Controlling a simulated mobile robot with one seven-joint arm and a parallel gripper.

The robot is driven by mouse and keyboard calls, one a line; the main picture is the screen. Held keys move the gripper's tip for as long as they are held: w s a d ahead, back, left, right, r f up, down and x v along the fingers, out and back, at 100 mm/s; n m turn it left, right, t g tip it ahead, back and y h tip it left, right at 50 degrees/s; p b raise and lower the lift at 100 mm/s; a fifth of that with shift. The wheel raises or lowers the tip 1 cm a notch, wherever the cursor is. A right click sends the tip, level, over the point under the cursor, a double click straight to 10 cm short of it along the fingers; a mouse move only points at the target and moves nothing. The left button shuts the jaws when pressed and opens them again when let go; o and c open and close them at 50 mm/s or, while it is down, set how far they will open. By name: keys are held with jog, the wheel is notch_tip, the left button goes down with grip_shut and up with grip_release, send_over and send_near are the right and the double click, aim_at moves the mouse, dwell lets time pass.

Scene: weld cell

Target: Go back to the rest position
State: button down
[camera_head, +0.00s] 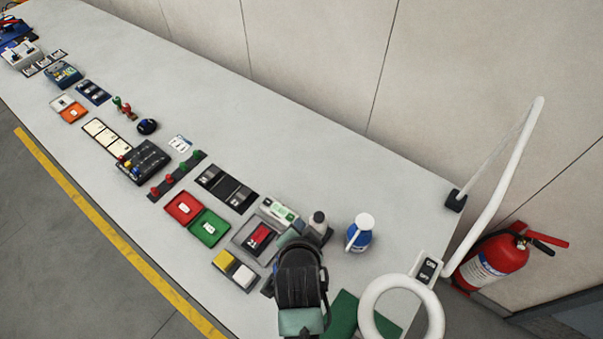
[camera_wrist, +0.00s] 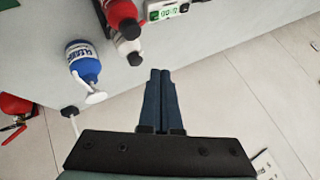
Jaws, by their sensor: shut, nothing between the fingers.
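My gripper (camera_wrist: 160,75) shows in the wrist view with its two dark blue fingers pressed together and nothing between them. Its fingertips point past the table edge, over or near the floor, to the right of a blue cleaner bottle (camera_wrist: 84,62) and a pale bottle with a dark cap (camera_wrist: 128,48). In the head view my arm's dark wrist covers the near right end of the table, and the fingers cannot be made out. No object is held.
The long grey table (camera_head: 330,175) carries trays, including a red tray (camera_head: 184,208) and a green tray (camera_head: 209,229). A blue bottle (camera_head: 359,236) stands near my wrist. A white ring lamp (camera_head: 402,310) and a red extinguisher (camera_head: 492,262) are at the right. The table's back strip is clear.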

jog(key=w+a+r+n+t+b, duration=0.1)
jog(key=w+r+n+t+b, duration=0.3)
jog(key=r, duration=1.2)
jog(key=w+r+t+b, duration=0.1)
jog(key=w+r+t, duration=0.4)
jog(key=r, duration=1.1)
jog(key=s+r+n+t+b, duration=0.1)
jog(key=s+r+t, duration=0.2)
jog(key=s+r, duration=0.2)
jog(key=s+d+r+n+t+b, duration=0.1)
jog(key=s+r, duration=0.4)
jog(key=r, duration=0.7)
jog(key=s+r+n+t+b, duration=0.1)
jog(key=s+r+n+t, duration=0.2)
jog(key=s+r+t, duration=0.2)
notch_tip(320, 180, up, 4)
jog(key=shift+d+f+b, duration=0.15)
jog(key=shift+f+b, duration=0.1)
jog(key=shift+b, duration=0.1)
jog(key=shift+f, duration=0.15)
